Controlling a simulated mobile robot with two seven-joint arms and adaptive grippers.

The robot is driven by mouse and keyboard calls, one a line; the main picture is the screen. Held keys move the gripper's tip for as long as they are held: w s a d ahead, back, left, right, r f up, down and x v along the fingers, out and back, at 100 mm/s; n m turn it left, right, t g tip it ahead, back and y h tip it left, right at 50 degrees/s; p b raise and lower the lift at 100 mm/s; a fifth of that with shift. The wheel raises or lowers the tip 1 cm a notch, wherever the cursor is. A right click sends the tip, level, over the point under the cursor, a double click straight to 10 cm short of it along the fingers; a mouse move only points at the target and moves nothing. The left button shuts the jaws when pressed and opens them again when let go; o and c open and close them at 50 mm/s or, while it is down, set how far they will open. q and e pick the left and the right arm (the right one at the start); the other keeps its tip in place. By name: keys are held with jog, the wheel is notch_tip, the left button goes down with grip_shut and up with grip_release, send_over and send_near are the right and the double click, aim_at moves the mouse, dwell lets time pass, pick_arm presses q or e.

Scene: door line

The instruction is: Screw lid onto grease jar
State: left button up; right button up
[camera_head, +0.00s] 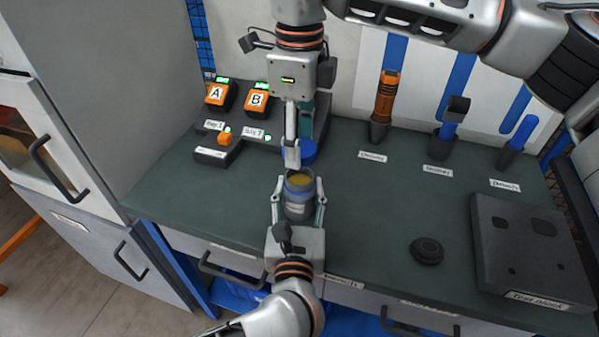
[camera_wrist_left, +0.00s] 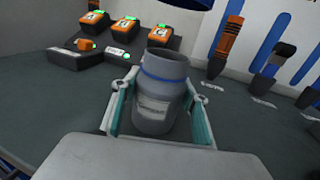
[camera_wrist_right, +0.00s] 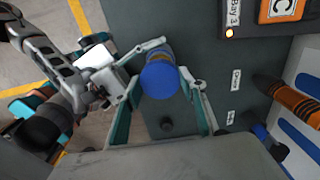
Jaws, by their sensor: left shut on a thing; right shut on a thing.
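The grey grease jar (camera_head: 298,208) is upright in my left gripper (camera_head: 298,200), with yellow grease showing in its open mouth. The jar also shows in the left wrist view (camera_wrist_left: 158,100), with a blue band round its neck and my left fingers (camera_wrist_left: 160,110) on either side. My right gripper (camera_head: 297,150) comes down from above and is shut on the blue lid (camera_head: 307,152). In the right wrist view the lid (camera_wrist_right: 160,80) sits between the fingers. The lid is apart from the jar, above and behind its mouth. Its edge shows at the top of the left wrist view (camera_wrist_left: 185,3).
Orange batteries (camera_head: 257,100) stand in chargers at the back left. An orange torch (camera_head: 385,100) and blue-handled tools stand in holders at the back right. A black puck (camera_head: 427,251) and a grey test block (camera_head: 530,250) are at the right. The middle bench is clear.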

aim_at(300, 183)
jog(key=shift+f, duration=1.8)
jog(key=shift+f, duration=0.15)
jog(key=shift+f, duration=0.75)
jog(key=shift+f, duration=0.55)
